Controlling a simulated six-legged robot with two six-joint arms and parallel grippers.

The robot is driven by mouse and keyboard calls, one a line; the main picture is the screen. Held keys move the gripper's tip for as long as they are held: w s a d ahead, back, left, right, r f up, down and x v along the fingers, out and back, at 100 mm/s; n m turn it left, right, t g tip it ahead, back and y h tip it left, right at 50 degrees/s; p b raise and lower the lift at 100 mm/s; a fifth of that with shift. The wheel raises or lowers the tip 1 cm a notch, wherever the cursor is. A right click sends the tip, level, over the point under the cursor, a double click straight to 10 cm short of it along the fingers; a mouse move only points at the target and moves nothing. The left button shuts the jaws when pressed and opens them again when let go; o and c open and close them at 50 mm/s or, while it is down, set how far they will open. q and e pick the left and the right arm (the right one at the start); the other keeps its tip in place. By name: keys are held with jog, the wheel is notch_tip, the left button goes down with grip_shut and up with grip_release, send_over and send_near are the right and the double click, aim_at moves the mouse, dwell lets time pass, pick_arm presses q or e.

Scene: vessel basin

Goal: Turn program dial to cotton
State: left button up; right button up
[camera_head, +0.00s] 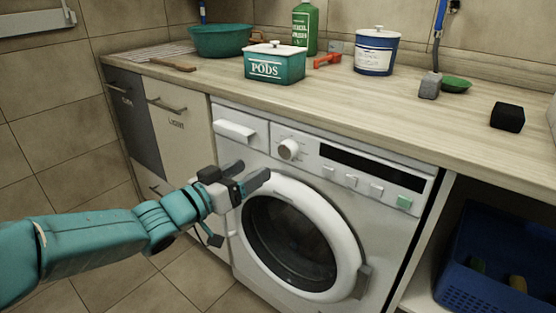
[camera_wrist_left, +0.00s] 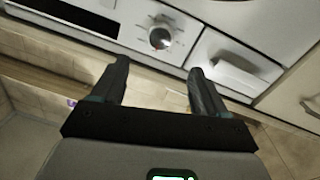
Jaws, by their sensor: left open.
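My right gripper is not in view.
The round door (camera_head: 345,225) is below the panel. A dark display (camera_head: 372,168) and several buttons are right of the dial. The worktop above holds a PODS box (camera_head: 275,67), a green bottle (camera_head: 305,28) and a blue-and-white tin (camera_head: 376,52). A blue crate (camera_head: 500,260) stands at lower right.

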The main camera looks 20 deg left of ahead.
aim_at(284, 151)
pick_arm(q)
jog(key=b+x, duration=0.1)
jog(key=x, duration=0.9)
jog(key=shift+b, duration=0.35)
jog(key=c, duration=1.1)
